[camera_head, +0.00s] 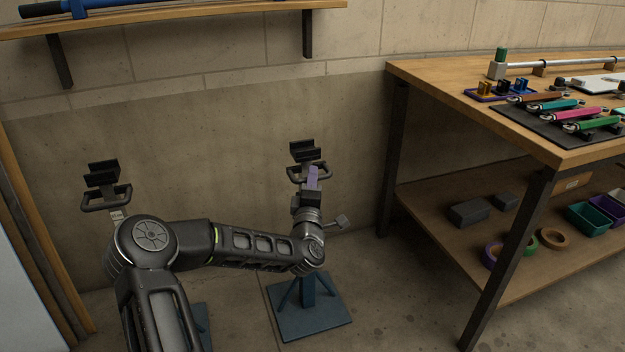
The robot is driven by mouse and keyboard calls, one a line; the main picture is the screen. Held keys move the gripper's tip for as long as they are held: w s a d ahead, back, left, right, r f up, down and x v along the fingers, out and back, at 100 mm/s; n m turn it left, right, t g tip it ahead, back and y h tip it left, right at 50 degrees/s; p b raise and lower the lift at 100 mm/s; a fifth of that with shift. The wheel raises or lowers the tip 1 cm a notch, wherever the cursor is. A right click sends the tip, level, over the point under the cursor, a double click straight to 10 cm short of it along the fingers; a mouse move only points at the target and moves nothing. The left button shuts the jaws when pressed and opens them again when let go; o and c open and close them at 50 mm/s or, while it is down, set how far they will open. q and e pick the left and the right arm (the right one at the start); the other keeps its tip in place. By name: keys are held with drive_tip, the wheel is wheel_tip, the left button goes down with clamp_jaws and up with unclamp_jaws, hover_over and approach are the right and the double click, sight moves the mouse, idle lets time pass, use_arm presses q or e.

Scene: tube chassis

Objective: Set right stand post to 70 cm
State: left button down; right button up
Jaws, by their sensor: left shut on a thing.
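The right stand post has a blue square base (318,318) on the floor and a black cradle (303,151) on top. A black handle loop (296,172) sits just under the cradle. My left gripper (312,180) is at this handle, shut on it. My left wrist and forearm hide most of the post and any height scale on it. A grey clamp knob (341,221) sticks out to the right of the post, clear of my arm. The left stand post, with its own black cradle (103,174), stands at the left. My right gripper is not in view.
A wooden workbench (430,82) with tools on top and a lower shelf (440,208) stands close at the right. A wall shelf (190,18) is above. Floor between the right stand and the bench (400,285) is free.

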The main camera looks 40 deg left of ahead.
use_arm(q)
wheel_tip(320, 180, up, 4)
drive_tip(key=shift+p, duration=0.7)
drive_tip(key=shift+f, duration=0.15)
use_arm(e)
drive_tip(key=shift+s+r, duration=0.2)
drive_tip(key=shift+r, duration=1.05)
use_arm(q)
drive_tip(key=c, duration=1.4)
unclamp_jaws()
drive_tip(key=shift+s+d+f, duration=0.1)
drive_tip(key=shift+s+d, duration=0.3)
drive_tip(key=shift+s, duration=0.15)
approach(313, 157)
drive_tip(key=shift+b+v, duration=0.3)
drive_tip(key=shift+v, duration=0.55)
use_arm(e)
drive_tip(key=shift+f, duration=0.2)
